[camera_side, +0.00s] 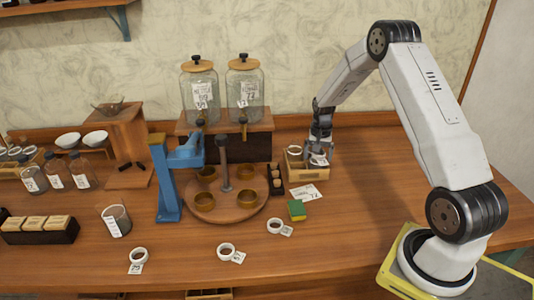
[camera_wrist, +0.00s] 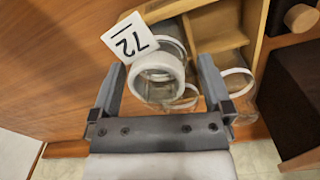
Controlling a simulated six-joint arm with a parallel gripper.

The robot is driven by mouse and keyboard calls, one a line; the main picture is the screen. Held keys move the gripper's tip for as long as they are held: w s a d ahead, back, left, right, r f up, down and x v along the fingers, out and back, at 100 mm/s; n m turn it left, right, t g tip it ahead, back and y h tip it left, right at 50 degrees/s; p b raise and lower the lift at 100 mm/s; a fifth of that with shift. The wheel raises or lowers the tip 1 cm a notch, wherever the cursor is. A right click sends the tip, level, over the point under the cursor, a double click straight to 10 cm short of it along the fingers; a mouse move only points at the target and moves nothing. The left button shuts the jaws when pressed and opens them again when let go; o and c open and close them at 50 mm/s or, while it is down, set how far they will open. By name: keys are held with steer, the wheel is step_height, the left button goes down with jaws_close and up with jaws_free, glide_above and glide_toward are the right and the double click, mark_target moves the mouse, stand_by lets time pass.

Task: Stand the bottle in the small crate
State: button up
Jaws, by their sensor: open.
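A clear glass bottle (camera_wrist: 160,75) with a white collar and a tag marked 72 is between my fingers in the wrist view. The small wooden crate (camera_wrist: 265,20) has divided compartments, and the bottle appears upright in one at its edge. Its base is hidden. My gripper (camera_wrist: 160,85) is open, with a finger on each side of the collar and gaps showing. In the side view my gripper (camera_side: 319,152) is low over the right end of the crate (camera_side: 297,175), where the bottle's white collar and tag (camera_side: 319,160) show.
A dark block (camera_wrist: 298,110) stands close by. In the side view a card (camera_side: 308,192) and a green-and-yellow sponge (camera_side: 297,210) lie in front. Table to the crate's right is clear.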

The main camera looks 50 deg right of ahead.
mark_target(318, 155)
step_height(318, 155, up, 12)
stand_by(0.7)
steer(key=shift+r, duration=0.1)
stand_by(0.3)
steer(key=s+a+n+t, duration=0.1)
steer(key=a+n, duration=0.2)
steer(key=a, duration=0.5)
steer(key=s+a+n, duration=0.2)
steer(key=a+n, duration=0.1)
steer(key=a, duration=0.5)
steer(key=s+a+f+n+t, duration=0.1)
steer(key=s+a+n, duration=0.4)
steer(key=s+a, duration=0.5)
steer(key=shift+a+f+n+t, duration=0.3)
steer(key=shift+a+n, duration=0.1)
steer(key=shift+a, duration=0.8)
